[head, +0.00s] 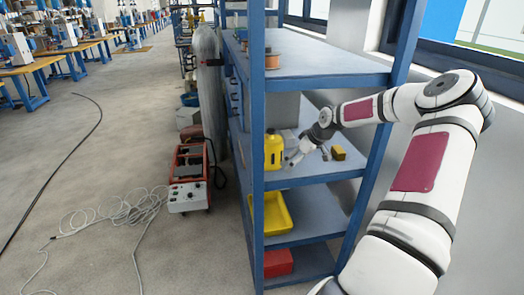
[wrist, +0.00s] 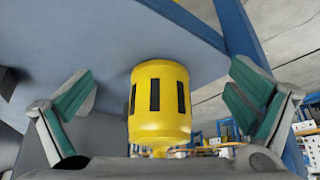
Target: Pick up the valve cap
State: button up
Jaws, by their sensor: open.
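The valve cap (head: 273,152) is a yellow cylinder with dark upright slots, on the middle shelf near the blue front post in the head view. It fills the centre of the wrist view (wrist: 159,105), where its narrower end points down in the picture. My gripper (head: 292,153) is just right of the cap in the head view, open and empty. In the wrist view, its green-padded fingers (wrist: 162,92) stand wide apart, one on each side of the cap in the picture. Neither finger appears to touch it.
The blue-framed shelf (head: 330,66) has posts and an upper board close around my arm. A small yellow block (head: 338,153) lies right of my gripper. A yellow tray (head: 277,214) and a red bin (head: 278,262) are below. A red welding unit (head: 188,178) stands on the floor.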

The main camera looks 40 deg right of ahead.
aim_at(273, 148)
jog(key=w, duration=1.2)
jog(key=shift+a+f, duration=0.1)
jog(key=shift+a, duration=0.15)
jog(key=shift+w+f, duration=0.25)
jog(key=shift+f, duration=0.25)
jog(key=c, duration=1.2)
